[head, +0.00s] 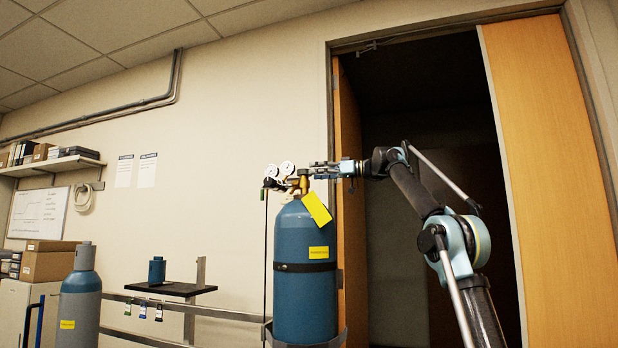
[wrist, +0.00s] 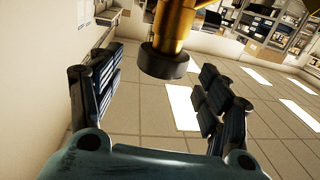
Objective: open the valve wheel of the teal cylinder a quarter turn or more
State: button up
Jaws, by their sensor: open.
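The teal cylinder (head: 305,235) stands upright with a black strap around it and a brass valve (head: 303,184) on top. In the wrist view, the brass valve (wrist: 176,25) ends in a dark round valve wheel (wrist: 163,64). My gripper (head: 318,170) reaches in from the right at the height of the valve. In the wrist view my gripper (wrist: 162,70) is open, its two fingers wide apart. The wheel shows between the fingertips, with a gap on each side and no visible contact. I cannot tell how deep it sits between them. In the head view the wheel is hidden.
Two round gauges (head: 287,168) sit left of the valve. A yellow tag (head: 317,208) hangs at the cylinder's top. A second blue cylinder (head: 80,300) stands at the left, near a small dark shelf (head: 172,289). A dark open doorway (head: 425,180) lies behind my arm.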

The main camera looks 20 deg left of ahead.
jog(key=d, duration=0.7)
jog(key=shift+w, duration=0.25)
jog(key=shift+f, duration=0.1)
jog(key=s+d+f+m+t+h, duration=0.1)
jog(key=s+d+f+m+h, duration=0.5)
jog(key=s+d+f, duration=0.7)
jog(key=s+d+f+m+t+h, duration=0.1)
jog(key=s+d+f+m+h, duration=0.5)
jog(key=f, duration=3.3)
jog(key=s+d+f+m+t+h, duration=0.1)
jog(key=s+d+f+m+h, duration=0.5)
jog(key=s+d+f, duration=1.4)
jog(key=s+f, duration=0.4)
jog(key=f, duration=0.2)
jog(key=shift+w+f, duration=0.2)
jog(key=shift+w, duration=0.3)
